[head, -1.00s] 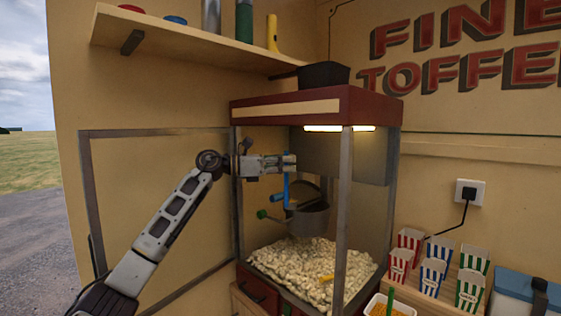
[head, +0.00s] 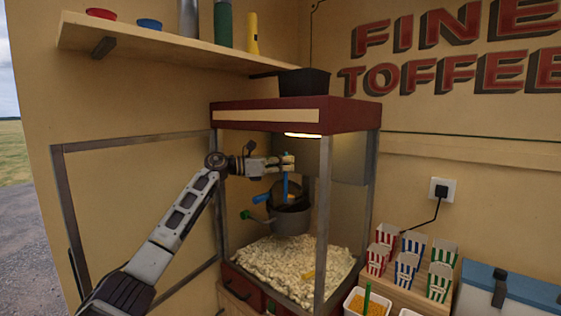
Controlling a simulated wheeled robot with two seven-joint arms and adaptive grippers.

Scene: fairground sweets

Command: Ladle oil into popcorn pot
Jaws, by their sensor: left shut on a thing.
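My left gripper (head: 289,162) reaches in through the machine's left side and is shut on the upper end of an upright blue handle (head: 285,184), apparently the ladle's. The handle's lower end reaches down to about the pot's rim. I cannot make out the ladle's bowl or any oil. My right gripper is not in view.
Popcorn (head: 290,265) is heaped under the pot with a yellow piece in it. A post (head: 323,225) stands at the machine's front corner. Striped cartons (head: 407,270), a tub of yellow kernels (head: 352,304) and a blue-lidded box (head: 510,285) stand to the right. A shelf (head: 150,48) is above.

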